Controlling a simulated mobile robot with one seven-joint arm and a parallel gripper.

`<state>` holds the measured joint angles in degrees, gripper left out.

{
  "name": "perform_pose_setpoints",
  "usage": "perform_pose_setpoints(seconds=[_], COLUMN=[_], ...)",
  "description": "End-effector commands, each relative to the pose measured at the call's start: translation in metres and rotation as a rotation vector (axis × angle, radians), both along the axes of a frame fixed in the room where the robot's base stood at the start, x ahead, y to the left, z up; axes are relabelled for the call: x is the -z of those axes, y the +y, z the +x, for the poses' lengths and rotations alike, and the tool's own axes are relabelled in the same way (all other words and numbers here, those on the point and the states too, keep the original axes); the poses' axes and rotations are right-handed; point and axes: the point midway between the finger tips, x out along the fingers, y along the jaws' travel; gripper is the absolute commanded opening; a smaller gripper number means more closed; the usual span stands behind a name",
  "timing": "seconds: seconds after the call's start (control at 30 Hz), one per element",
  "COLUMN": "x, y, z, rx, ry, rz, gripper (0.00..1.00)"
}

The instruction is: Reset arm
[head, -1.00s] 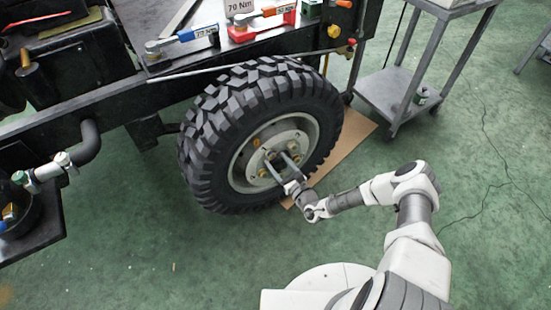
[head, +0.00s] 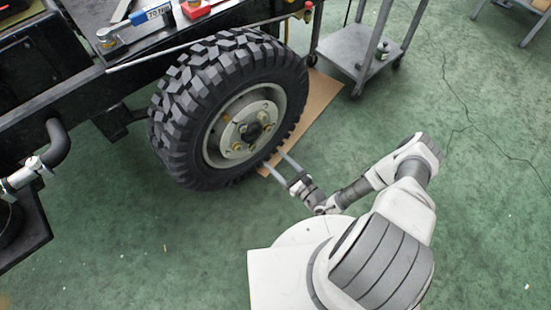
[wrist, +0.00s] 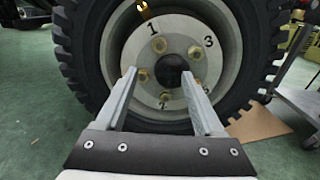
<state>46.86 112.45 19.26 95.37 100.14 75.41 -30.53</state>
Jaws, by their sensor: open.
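My gripper (head: 278,166) is open and empty in the head view, in front of the lower right part of the wheel. The wheel has a black chunky tyre (head: 180,130) and a pale hub (head: 240,130). In the wrist view the two open fingers (wrist: 167,88) point at the hub (wrist: 190,45), which bears painted numbers 1 and 3 and several brass-coloured nuts. The dark centre of the hub shows between the fingertips. The fingers hide part of the lower hub. I see nothing between them.
A black chassis frame (head: 75,92) runs above and left of the wheel, with a blue-handled torque wrench (head: 150,18) on top. A brown board (head: 318,105) lies under the wheel. A grey trolley (head: 355,60) stands behind right.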

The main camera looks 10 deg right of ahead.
Motion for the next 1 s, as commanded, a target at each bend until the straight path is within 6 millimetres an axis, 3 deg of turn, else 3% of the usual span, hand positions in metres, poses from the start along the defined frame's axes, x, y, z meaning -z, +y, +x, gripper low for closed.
perform_pose_setpoints(seconds=[0.4,0.53,0.67,1.0], x=[0.000,-0.010,-0.038,-0.137], y=[0.000,-0.001,-0.003,0.001], z=[0.000,0.004,0.013,0.023], rx=[-0.001,-0.036,-0.139,-0.524], ry=[-0.001,-0.021,-0.075,-0.241], rz=[-0.001,-0.016,-0.065,-0.267], gripper=[0.70,0.70,0.70,0.70])
